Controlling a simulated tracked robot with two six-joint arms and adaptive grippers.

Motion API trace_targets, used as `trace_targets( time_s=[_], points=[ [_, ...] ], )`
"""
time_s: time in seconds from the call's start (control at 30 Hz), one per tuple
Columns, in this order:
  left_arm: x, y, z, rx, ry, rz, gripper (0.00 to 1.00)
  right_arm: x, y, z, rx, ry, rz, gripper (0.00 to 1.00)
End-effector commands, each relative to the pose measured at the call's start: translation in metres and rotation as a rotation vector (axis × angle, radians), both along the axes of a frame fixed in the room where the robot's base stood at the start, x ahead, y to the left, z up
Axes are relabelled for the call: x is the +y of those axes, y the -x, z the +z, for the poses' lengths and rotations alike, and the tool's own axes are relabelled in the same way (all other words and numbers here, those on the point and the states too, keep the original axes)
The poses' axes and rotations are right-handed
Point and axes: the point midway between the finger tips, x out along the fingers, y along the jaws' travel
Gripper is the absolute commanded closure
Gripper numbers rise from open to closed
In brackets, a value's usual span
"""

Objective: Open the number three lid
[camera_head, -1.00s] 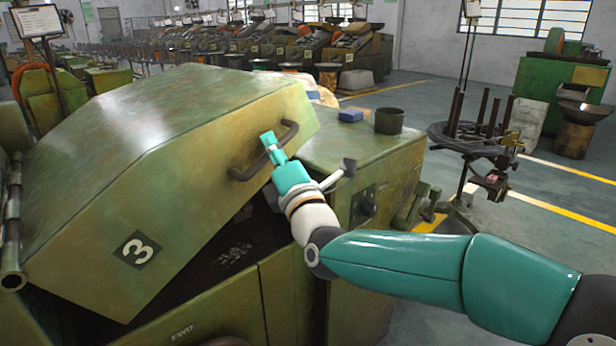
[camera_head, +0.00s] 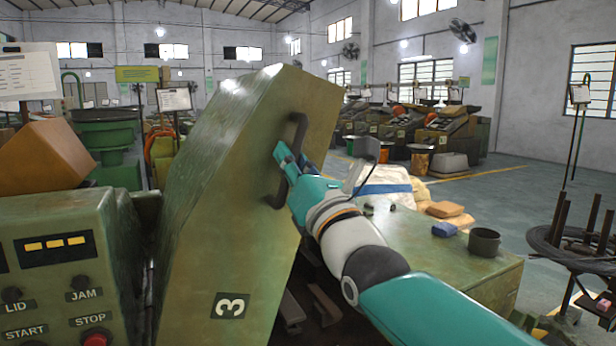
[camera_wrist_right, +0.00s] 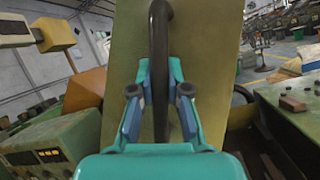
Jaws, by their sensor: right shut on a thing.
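The green lid (camera_head: 235,170) marked with a number 3 plate (camera_head: 230,306) stands steeply tilted up on its machine. Its dark bar handle (camera_head: 298,132) is on the face toward the right. My right gripper (camera_head: 284,158) is shut on the handle about midway along it. In the right wrist view the handle (camera_wrist_right: 160,70) runs between the two fingers of my right gripper (camera_wrist_right: 160,90), with the lid (camera_wrist_right: 203,65) behind it. Under the lid, part of the machine's dark inside shows, partly hidden by my right arm. My left gripper is not in view.
On the machine top at the right are a blue block (camera_head: 444,230) and a dark cup (camera_head: 484,242). A wire coil stand (camera_head: 580,245) is farther right.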

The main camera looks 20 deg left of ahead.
Motion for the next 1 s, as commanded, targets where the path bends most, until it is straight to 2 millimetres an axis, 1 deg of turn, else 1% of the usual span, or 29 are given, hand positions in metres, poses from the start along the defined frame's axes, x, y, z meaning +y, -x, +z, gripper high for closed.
trace_targets(
  time_s=[0.03,0.2,0.57,0.6,0.73,0.77,1.0],
  points=[
    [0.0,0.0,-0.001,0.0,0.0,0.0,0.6,0.01,0.006,-0.003,-0.007,0.027,0.009,1.0],
    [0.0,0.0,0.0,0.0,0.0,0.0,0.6,0.02,0.012,0.002,-0.025,0.049,0.013,1.0],
    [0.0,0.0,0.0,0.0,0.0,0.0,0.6,0.026,0.014,0.002,-0.027,0.052,0.021,1.0],
    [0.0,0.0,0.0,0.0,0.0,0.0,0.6,0.026,0.014,0.002,-0.027,0.052,0.021,0.83],
    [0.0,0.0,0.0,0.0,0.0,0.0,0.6,0.025,0.013,0.004,-0.027,0.049,0.02,0.62],
    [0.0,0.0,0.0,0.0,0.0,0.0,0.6,0.024,0.013,0.004,-0.027,0.046,0.02,0.59],
    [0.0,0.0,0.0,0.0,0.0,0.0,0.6,0.022,0.012,0.007,-0.029,0.04,0.017,0.59]
  ],
)
